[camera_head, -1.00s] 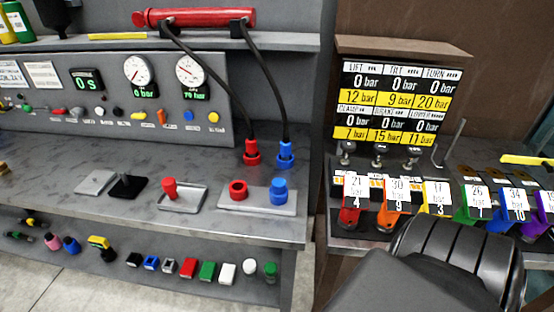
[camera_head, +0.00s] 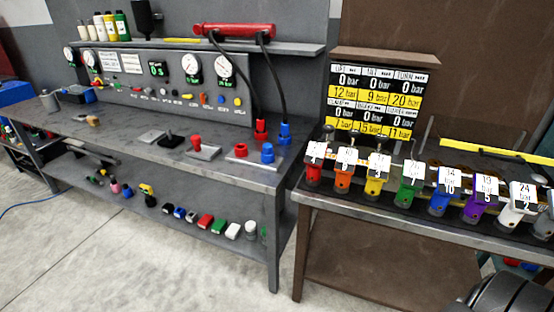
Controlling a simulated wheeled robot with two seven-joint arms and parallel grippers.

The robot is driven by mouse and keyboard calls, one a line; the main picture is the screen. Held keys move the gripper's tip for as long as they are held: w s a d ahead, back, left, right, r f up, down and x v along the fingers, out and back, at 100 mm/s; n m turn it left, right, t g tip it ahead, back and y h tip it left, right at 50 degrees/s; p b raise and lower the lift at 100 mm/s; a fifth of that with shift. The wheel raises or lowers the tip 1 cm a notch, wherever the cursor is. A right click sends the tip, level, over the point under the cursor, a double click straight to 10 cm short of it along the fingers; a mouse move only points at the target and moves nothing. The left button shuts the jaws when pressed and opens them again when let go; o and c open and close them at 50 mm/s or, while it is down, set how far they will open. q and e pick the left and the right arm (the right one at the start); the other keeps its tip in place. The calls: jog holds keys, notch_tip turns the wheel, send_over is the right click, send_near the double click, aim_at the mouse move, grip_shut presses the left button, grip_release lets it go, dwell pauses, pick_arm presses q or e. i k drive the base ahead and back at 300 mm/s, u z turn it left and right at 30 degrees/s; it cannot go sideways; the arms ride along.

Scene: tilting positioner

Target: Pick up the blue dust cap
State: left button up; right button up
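A blue cap-shaped piece (camera_head: 268,153), which looks like the blue dust cap, stands upright at the right end of a light metal plate (camera_head: 252,160) on the grey bench. Beside it on the same plate is a red ring-shaped fitting (camera_head: 240,150). Just behind, a blue hose end (camera_head: 285,134) and a red hose end (camera_head: 261,130) stand on the bench. A red knob-like cap (camera_head: 196,141) stands on a separate small tray (camera_head: 204,153) to the left. Neither gripper shows; only a dark part of my arm is at the lower right corner.
A gauge panel (camera_head: 150,95) and a shelf with a red cylinder (camera_head: 234,30) stand behind the bench. Small coloured items lie on the lower shelf (camera_head: 160,224). A brown table (camera_head: 440,235) with tagged coloured fittings stands to the right. Floor in front is clear.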

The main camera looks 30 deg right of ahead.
aim_at(268, 147)
jog(key=z, duration=1.75)
jog(key=i, duration=0.4)
